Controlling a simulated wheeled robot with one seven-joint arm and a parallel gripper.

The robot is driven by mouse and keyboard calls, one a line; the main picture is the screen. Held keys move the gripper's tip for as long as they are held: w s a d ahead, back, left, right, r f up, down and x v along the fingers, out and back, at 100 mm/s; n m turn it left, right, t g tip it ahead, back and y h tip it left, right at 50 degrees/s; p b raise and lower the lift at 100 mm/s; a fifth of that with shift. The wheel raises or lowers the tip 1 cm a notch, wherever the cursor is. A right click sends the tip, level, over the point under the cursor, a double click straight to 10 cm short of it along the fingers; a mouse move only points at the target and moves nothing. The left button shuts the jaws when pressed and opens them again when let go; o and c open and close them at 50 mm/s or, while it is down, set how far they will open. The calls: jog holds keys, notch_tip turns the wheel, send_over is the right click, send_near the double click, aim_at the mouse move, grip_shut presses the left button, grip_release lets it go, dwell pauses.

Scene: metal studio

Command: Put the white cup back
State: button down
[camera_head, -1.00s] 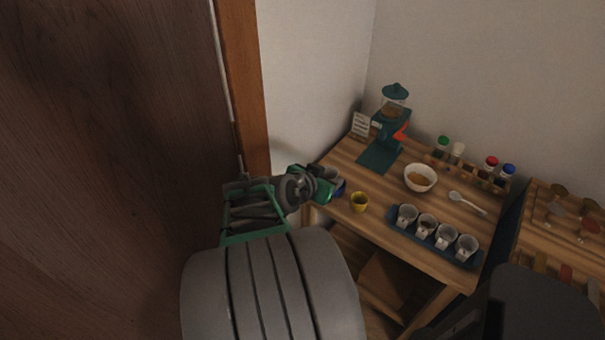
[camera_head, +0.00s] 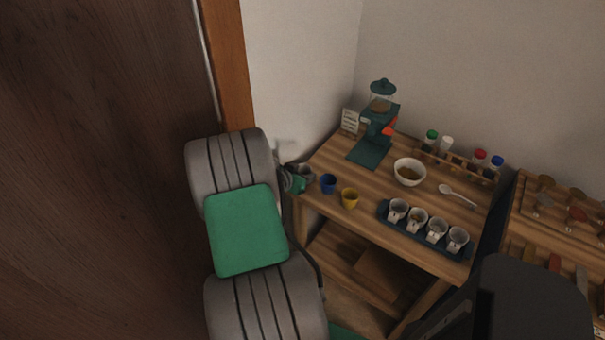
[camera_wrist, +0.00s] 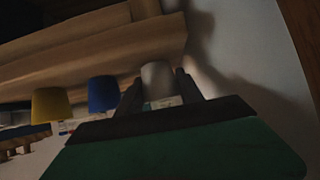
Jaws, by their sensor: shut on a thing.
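The white cup (camera_wrist: 157,82) is between the two fingers of my gripper (camera_wrist: 160,88) in the wrist view, and my gripper is shut on it. In the head view my gripper (camera_head: 296,179) is at the left end of the wooden table (camera_head: 320,210), largely hidden behind my own arm. A blue cup (camera_head: 328,184) and a yellow cup (camera_head: 350,198) stand on the table to the right of my gripper. Both also show in the wrist view, the blue cup (camera_wrist: 103,93) nearer and the yellow cup (camera_wrist: 50,105) farther left.
A dark tray (camera_head: 424,244) with several labelled cups lies at the table's front. A white bowl (camera_head: 409,172), a spoon (camera_head: 458,195), a green grinder (camera_head: 376,130) and a rack of capped bottles (camera_head: 455,160) stand behind. The wall (camera_head: 300,80) is close to my gripper.

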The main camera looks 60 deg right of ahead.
jog(key=shift+f, duration=0.2)
jog(key=c, duration=0.7)
grip_release()
jog(key=shift+c, duration=0.2)
jog(key=shift+r, duration=0.1)
jog(key=shift+r, duration=0.2)
jog(key=s+v, duration=0.1)
jog(key=v, duration=1.1)
jog(key=shift+w, duration=0.5)
jog(key=shift+f, duration=0.1)
